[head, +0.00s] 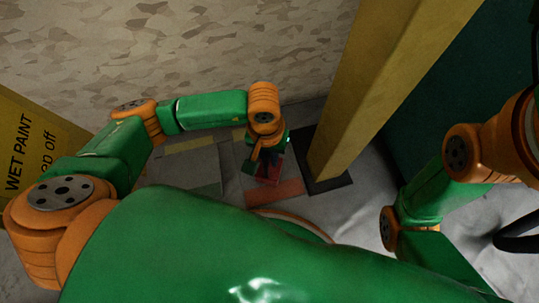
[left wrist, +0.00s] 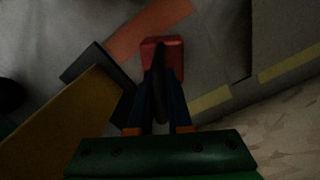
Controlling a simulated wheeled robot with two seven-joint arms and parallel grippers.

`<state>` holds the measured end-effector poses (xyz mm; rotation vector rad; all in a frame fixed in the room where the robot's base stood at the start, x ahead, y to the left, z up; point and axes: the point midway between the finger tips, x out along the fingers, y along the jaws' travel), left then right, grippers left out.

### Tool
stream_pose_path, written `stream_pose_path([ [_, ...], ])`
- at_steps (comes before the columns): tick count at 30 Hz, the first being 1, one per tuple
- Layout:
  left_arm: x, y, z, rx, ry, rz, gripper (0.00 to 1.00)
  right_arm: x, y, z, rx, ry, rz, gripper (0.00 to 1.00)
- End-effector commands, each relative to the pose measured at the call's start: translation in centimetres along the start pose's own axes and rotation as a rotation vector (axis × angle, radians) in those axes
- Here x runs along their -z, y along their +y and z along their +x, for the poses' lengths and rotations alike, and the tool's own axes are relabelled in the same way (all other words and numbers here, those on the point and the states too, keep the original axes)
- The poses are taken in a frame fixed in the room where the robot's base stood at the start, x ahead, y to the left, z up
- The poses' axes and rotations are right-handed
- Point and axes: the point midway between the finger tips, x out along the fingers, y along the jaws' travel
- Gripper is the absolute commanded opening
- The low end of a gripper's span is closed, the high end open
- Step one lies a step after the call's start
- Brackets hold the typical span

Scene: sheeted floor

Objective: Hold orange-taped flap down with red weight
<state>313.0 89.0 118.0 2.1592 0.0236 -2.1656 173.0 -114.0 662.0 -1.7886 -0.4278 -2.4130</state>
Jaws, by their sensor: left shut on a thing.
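The red weight (head: 268,174) is a small red block with a dark upper part, below my left gripper (head: 266,158). In the left wrist view the red weight (left wrist: 175,58) shows just beyond the fingers of my left gripper (left wrist: 160,85), which are shut on it. The orange tape strip (head: 275,192) lies on the grey sheet, on the near side of the weight in the head view. I cannot tell whether the weight touches the sheet. My right gripper is out of view.
A yellow post (head: 375,80) on a dark base plate (head: 331,183) stands close right of the weight. Yellow tape strips (head: 190,145) mark the sheet at left. A patterned wall (head: 200,50) is behind. A wet paint sign (head: 30,150) stands at far left.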

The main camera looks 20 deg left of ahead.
Motion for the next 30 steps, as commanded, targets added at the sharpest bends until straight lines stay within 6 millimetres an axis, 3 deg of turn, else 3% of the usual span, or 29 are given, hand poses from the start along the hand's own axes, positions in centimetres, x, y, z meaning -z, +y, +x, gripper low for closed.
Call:
stream_pose_path([
  [1,0.1,0.0,0.0,-0.002,0.002,0.0,0.0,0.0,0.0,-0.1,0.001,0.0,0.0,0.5],
  [2,0.1,0.0,0.0,-0.002,0.002,0.0,0.22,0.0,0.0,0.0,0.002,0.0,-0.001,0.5],
  [3,0.1,0.0,-0.1,-0.002,0.002,0.0,0.33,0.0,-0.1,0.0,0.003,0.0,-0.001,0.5],
  [5,0.1,0.0,-0.1,-0.001,0.002,0.0,0.49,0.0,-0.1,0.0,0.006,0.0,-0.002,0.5],
  [6,0.0,0.0,0.0,-0.001,0.001,0.0,0.52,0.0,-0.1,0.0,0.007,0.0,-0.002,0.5],
  [17,0.0,0.0,0.1,0.001,-0.001,0.0,0.52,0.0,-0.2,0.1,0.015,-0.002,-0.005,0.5],
  [19,0.0,0.0,-1.1,0.0,0.001,0.0,0.52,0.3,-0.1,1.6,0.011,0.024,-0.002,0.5],
  [25,0.1,0.0,-6.1,0.0,0.003,0.0,0.52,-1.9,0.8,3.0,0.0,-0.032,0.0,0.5],
  [30,0.0,0.0,-7.4,-0.001,0.002,0.0,0.52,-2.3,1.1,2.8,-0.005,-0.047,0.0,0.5],
])
